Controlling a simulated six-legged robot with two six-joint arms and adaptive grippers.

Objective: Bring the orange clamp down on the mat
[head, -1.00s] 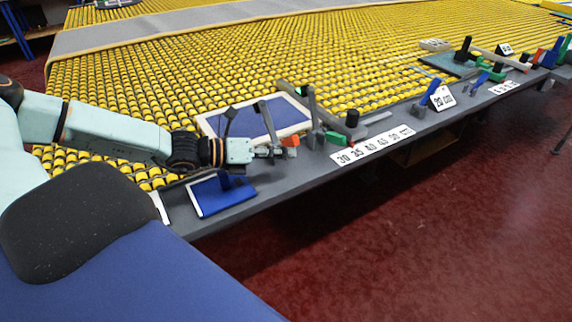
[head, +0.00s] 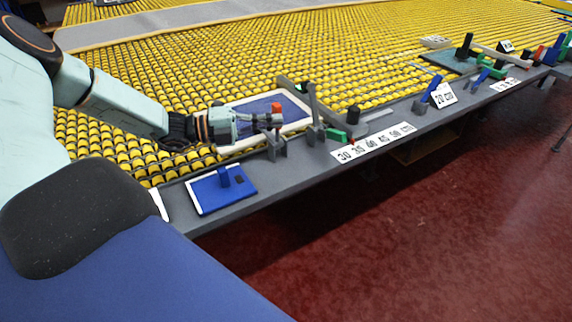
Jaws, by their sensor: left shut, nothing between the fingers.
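The blue mat with a pale border (head: 292,107) lies on the rollers at the bench edge. The orange clamp's grey base (head: 276,148) stands on the grey bench in front of the mat. Its orange-red grip (head: 276,107) is upright above the base. My left gripper (head: 268,120) is shut and empty, right beside the orange grip, over the mat's near side. The gripper partly hides the clamp's arm, so I cannot tell if its tip touches the mat. My right gripper is not in view.
A grey clamp with a green grip (head: 337,134) stands just right. A blue pad with a small block (head: 223,188) lies on the bench at left. A number strip (head: 372,143) runs along the bench edge. More tools stand far right.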

